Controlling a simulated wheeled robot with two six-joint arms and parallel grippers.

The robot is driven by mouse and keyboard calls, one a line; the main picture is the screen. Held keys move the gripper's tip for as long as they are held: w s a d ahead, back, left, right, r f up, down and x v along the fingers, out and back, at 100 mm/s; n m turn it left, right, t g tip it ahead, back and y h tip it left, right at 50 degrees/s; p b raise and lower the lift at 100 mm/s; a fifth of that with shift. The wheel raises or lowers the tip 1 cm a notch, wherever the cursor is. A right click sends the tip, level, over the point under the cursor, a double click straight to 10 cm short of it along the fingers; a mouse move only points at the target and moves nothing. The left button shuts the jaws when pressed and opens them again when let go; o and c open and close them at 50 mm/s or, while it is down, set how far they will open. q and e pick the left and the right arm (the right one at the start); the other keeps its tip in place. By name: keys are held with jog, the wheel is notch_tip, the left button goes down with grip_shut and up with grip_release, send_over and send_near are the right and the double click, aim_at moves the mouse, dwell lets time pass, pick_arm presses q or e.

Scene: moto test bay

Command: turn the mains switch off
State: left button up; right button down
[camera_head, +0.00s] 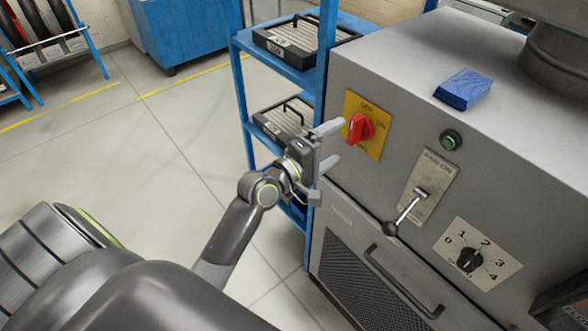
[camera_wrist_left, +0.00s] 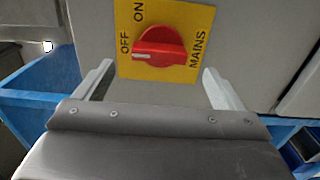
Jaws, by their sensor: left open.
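The mains switch is a red rotary knob (camera_head: 359,129) on a yellow plate (camera_head: 377,143) on the front of the grey cabinet. In the left wrist view the knob (camera_wrist_left: 159,47) has a white mark at its left end, on the side of the OFF label; the ON label is at upper left. My left gripper (camera_head: 328,146) is open and empty, facing the plate from the left in the head view. In the left wrist view its fingers (camera_wrist_left: 160,88) are spread wide, one to each side of the knob, and look apart from it. My right gripper is not in view.
The cabinet (camera_head: 400,75) also carries a green button (camera_head: 450,140), a lever (camera_head: 407,210) and a black selector dial (camera_head: 469,260). A blue block (camera_head: 463,89) lies on top. A blue shelf rack (camera_head: 241,100) stands close behind my left gripper. The floor at left is open.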

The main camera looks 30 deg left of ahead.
pick_arm(q)
jog(key=b+v, duration=0.2)
jog(key=v, duration=0.9)
jog(key=shift+s, duration=0.4)
jog(key=shift+a, duration=0.15)
jog(key=w+a+f+m+g+y+b, duration=0.1)
jog(key=a+f+g+y+b, duration=0.2)
jog(key=f, duration=1.2)
jog(key=a+f+m+g+y+b, duration=0.1)
jog(key=a+f+g+y, duration=0.35)
jog(key=f, duration=1.15)
jog(key=s+a+f+m+g+b, duration=0.15)
jog(key=s+f, duration=0.35)
jog(key=f, duration=0.6)
jog(key=s+a+f+m+b, duration=0.25)
jog(key=s+f, duration=0.25)
jog(key=f, duration=0.5)
jog(key=s+d+f+m+g+b, duration=0.1)
jog(key=s+d+f+m+g, duration=0.1)
jog(key=s+f, duration=0.7)
jog(key=s+d+f+m+g+b, duration=0.1)
jog(key=s+f+m+g, duration=0.3)
jog(key=s+f, duration=0.5)
jog(key=s+d+m, duration=0.1)
jog(key=s, duration=0.7)
jog(key=shift+d+f+m+g+b, duration=0.35)
jog(key=shift+d+f+m+g, duration=0.05)
